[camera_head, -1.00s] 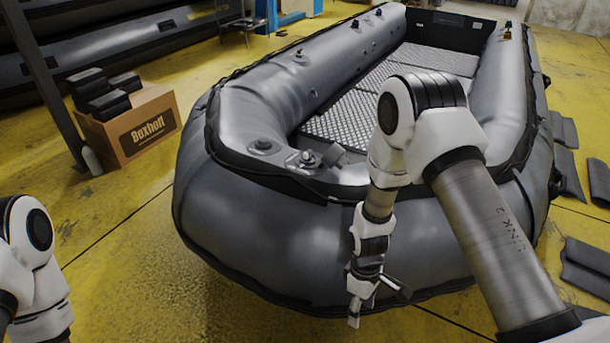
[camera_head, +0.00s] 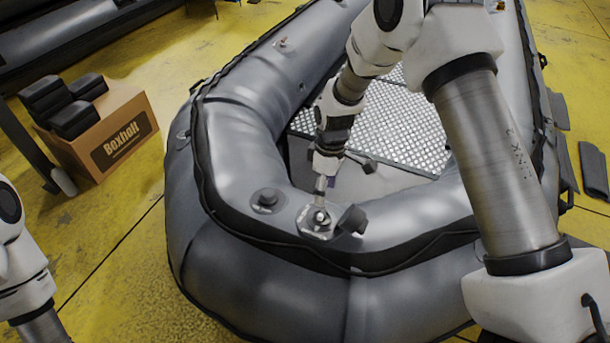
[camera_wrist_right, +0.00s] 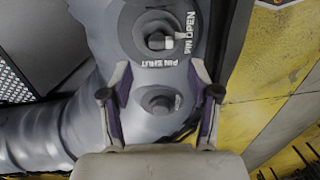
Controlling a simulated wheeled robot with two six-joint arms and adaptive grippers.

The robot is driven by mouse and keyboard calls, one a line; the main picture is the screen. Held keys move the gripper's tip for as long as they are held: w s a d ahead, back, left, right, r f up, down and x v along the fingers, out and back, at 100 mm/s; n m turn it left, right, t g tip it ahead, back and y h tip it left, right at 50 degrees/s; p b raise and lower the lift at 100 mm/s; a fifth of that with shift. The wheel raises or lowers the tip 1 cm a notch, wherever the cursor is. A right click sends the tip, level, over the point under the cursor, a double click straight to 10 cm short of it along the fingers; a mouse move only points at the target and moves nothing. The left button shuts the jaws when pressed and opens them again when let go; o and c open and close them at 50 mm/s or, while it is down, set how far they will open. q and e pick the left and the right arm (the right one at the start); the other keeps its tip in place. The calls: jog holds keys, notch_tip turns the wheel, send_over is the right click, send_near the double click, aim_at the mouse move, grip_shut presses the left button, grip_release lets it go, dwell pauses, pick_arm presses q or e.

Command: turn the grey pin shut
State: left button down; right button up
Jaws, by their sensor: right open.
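The valve with the grey pin (camera_wrist_right: 170,42) is near the top of the right wrist view. Its labels read PIN SHUT below and PIN OPEN to the right. The pin's pale end points right, towards PIN OPEN. In the head view, a valve (camera_head: 318,220) sits on the boat's rounded end. My right gripper (camera_wrist_right: 160,70) is open and empty. Its fingertips lie just below the labelled valve in the wrist view, and a second round fitting (camera_wrist_right: 160,100) shows between the fingers. In the head view the right gripper (camera_head: 320,200) is over the valve. My left gripper is out of view.
The grey inflatable boat (camera_head: 235,150) fills the middle. A black cap (camera_head: 352,219) stands beside the valve and a round fitting (camera_head: 267,200) lies to its left. A cardboard box (camera_head: 123,128) with black items stands on the yellow floor at left.

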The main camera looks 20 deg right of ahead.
aim_at(322, 212)
jog(key=shift+w+f, duration=0.3)
jog(key=shift+f, duration=0.05)
jog(key=f, duration=0.4)
jog(key=s+f, duration=0.1)
jog(key=f, duration=0.1)
jog(key=shift+a+f, duration=0.25)
jog(key=shift+a, duration=0.1)
jog(key=shift+s, duration=0.15)
jog(key=shift+r, duration=0.1)
jog(key=shift+c, duration=0.3)
jog(key=c, duration=1.1)
